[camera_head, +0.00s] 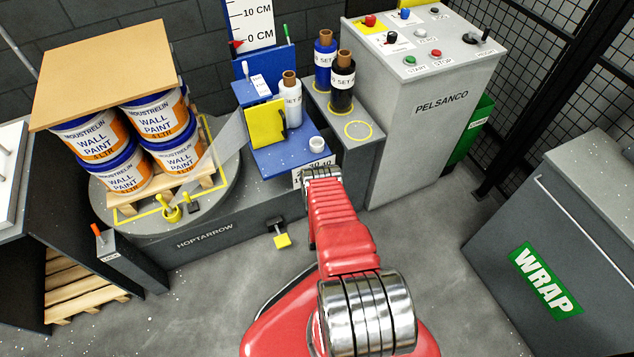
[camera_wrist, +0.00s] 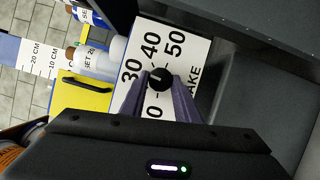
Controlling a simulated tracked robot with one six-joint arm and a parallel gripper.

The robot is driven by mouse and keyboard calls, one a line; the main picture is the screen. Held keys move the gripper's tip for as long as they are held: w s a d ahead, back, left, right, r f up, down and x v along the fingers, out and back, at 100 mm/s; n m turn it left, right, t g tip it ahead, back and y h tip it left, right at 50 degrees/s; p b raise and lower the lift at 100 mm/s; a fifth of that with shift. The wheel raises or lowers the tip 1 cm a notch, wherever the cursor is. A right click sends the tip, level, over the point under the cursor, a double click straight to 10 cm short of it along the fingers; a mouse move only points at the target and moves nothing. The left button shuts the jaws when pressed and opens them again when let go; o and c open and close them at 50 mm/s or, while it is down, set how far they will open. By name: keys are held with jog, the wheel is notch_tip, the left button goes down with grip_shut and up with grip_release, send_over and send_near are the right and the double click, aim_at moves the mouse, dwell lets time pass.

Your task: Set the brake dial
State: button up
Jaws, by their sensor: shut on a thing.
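The brake dial (camera_wrist: 159,78) is a small round black knob on a white scale plate (camera_wrist: 185,50). The plate carries black numbers; 30, 40 and 50 read clearly, the lower ones are partly covered, and "AKE" shows at the right. My gripper (camera_wrist: 159,84) is shut on the dial, one dark finger on each side of it. I cannot tell for certain which number the dial points to. In the head view, a corner of the scale plate (camera_head: 300,178) shows beside the end of my red arm, which hides the dial.
Paint pails (camera_head: 124,172) sit on a turntable (camera_head: 225,200) at left. A control cabinet (camera_head: 430,90) stands right, a WRAP box (camera_head: 560,230) front right. Open floor lies between.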

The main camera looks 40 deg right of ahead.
jog(key=shift+a+f+n+t, duration=0.2)
jog(key=shift+f+n+t, duration=0.1)
jog(key=shift+n, duration=0.3)
jog(key=o, duration=0.7)
jog(key=shift+c, duration=0.2)
jog(key=o, duration=0.4)
jog(key=shift+d+r, duration=0.15)
jog(key=v, duration=1.3)
jog(key=shift+s+a, duration=0.25)
jog(key=shift+s, duration=0.05)
